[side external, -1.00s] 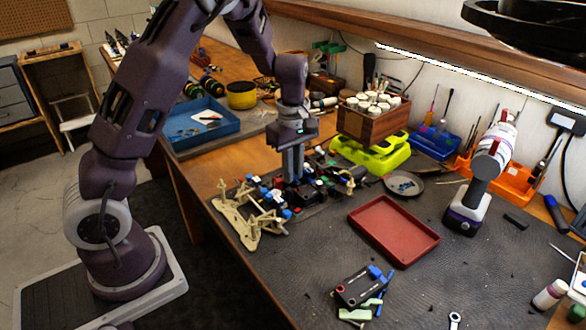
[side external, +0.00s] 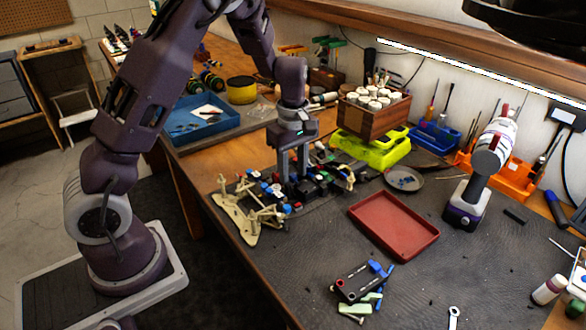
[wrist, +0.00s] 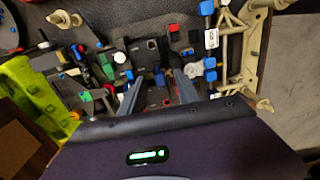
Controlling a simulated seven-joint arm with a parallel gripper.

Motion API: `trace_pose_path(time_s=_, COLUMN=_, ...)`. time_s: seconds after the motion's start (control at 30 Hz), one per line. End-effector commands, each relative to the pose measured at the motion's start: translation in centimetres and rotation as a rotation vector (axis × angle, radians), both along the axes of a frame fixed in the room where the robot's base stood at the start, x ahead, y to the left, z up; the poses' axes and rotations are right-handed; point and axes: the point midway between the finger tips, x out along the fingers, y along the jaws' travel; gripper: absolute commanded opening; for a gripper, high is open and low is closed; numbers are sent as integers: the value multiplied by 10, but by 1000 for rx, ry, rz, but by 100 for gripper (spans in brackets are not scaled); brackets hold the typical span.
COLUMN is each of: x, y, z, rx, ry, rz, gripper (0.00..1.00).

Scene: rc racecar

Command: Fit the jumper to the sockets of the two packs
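The racecar chassis (side external: 262,208) lies on the dark mat, with cream arms at its left end and small blue, red and white parts along it. My gripper (side external: 294,178) points straight down into the middle of the chassis. In the wrist view, its two fingers (wrist: 155,80) stand apart with a gap between the tips, and I see nothing clearly held. Dark blocks with small red parts (wrist: 166,103) lie around and between the fingers; they may be the packs. I cannot pick out the jumper for certain among these small parts.
An empty red tray (side external: 394,226) lies right of the chassis. A lime-green stand (side external: 368,155) under a wooden box (side external: 374,118) is close behind. A drill (side external: 480,180) stands at the right. A black block with blue and green pieces (side external: 358,284) lies in front.

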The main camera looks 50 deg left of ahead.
Motion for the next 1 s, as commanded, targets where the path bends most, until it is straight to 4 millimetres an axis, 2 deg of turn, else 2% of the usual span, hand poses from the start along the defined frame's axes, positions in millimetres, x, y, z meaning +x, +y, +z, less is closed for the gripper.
trace_pose_path(time_s=0.13, x=1, y=0, z=7, rx=1, ry=-4, rz=-1, gripper=39)
trace_pose_path(time_s=0.33, x=1, y=0, z=48, rx=1, ry=-6, rz=-2, gripper=39)
trace_pose_path(time_s=0.5, x=1, y=0, z=69, rx=1, ry=-2, rz=-1, gripper=39)
trace_pose_path(time_s=1.0, x=0, y=0, z=71, rx=0, ry=0, rz=0, gripper=39)
